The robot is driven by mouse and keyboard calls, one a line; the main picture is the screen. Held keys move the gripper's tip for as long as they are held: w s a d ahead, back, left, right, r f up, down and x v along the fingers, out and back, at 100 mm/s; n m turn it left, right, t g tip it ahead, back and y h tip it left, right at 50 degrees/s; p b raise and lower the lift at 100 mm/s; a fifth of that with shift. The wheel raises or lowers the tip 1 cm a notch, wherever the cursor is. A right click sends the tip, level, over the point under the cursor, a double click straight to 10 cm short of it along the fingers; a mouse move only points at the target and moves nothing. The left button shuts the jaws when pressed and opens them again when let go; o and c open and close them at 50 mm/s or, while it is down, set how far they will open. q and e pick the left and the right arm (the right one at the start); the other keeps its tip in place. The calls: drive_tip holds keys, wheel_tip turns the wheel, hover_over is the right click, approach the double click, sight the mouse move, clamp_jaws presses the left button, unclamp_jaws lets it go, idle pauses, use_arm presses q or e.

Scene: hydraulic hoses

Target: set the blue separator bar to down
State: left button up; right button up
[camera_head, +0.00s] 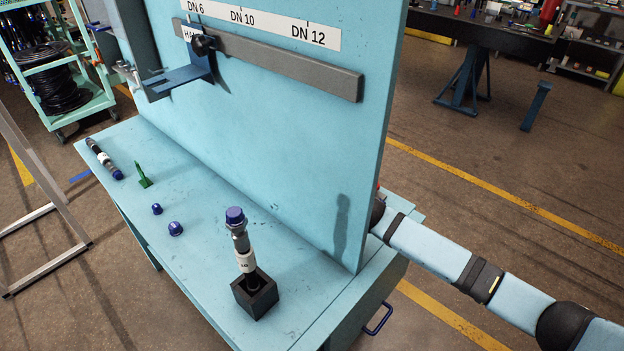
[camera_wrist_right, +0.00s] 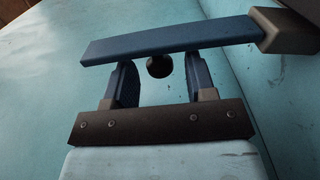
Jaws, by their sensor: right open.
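In the right wrist view a long blue bar (camera_wrist_right: 165,41), which looks like the separator bar, runs across just beyond my fingertips. It tilts slightly up to the right and meets a dark grey block (camera_wrist_right: 285,30). My right gripper (camera_wrist_right: 158,76) is open. A small round black knob (camera_wrist_right: 158,66) shows between its two fingers, below the bar. I cannot tell whether the fingers touch the bar or knob. In the head view the teal upright panel (camera_head: 290,100) hides my right gripper and the bar. My left gripper is in neither view.
A blue bracket (camera_head: 180,78) sits on a grey rail (camera_head: 280,62) on the panel's front. A black block (camera_head: 255,294) holds an upright blue-capped fitting (camera_head: 240,240). Blue caps (camera_head: 176,229), a green tool (camera_head: 143,176) and a hose piece (camera_head: 103,159) lie on the bench.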

drive_tip(key=shift+w+a, duration=0.35)
drive_tip(key=shift+a, duration=0.05)
clamp_jaws()
drive_tip(key=shift+d, duration=0.1)
